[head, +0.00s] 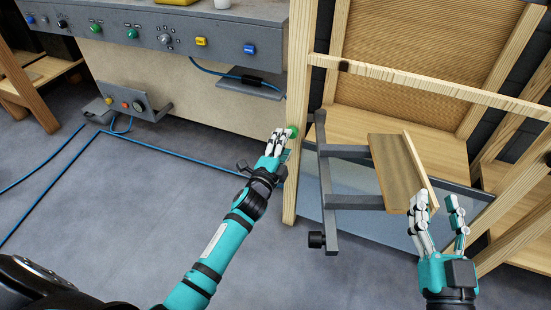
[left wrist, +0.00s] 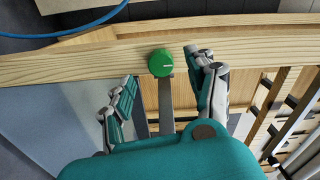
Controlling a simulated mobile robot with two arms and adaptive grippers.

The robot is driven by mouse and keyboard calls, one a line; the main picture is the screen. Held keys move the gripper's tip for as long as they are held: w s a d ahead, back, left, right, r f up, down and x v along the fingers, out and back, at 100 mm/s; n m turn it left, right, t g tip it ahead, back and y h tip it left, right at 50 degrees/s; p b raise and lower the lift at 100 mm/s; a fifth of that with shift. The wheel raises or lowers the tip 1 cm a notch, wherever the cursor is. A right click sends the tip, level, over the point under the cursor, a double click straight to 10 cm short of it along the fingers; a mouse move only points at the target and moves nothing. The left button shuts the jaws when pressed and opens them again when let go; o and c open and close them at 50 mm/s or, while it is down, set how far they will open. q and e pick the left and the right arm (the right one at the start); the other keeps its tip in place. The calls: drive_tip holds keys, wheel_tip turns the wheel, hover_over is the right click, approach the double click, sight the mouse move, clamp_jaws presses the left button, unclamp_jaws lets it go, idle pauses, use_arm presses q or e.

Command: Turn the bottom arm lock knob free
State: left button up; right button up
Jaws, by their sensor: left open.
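A round green knob (head: 292,130) with a white mark sits on the wooden post. In the left wrist view the green knob (left wrist: 161,63) lies between the tips of my left gripper's open fingers (left wrist: 158,75), with visible gaps on both sides. In the head view my left gripper (head: 282,134) reaches up to the post and partly covers the knob. A black knob (head: 317,239) is on the lower end of a grey metal bracket (head: 355,201). I cannot tell which knob is the bottom arm lock. My right gripper (head: 438,200) is open and empty, in front of a tilted wooden panel (head: 391,171).
The wooden post (head: 302,90) and crossbar (head: 430,86) frame the rack. A control bench (head: 175,40) with buttons stands at upper left, with a small pedal box (head: 126,104) below. Blue cables (head: 160,147) cross the floor. The floor left of my left arm is otherwise clear.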

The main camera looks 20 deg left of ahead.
use_arm(q)
drive_tip(key=s, duration=0.8)
drive_tip(key=shift+a, duration=0.15)
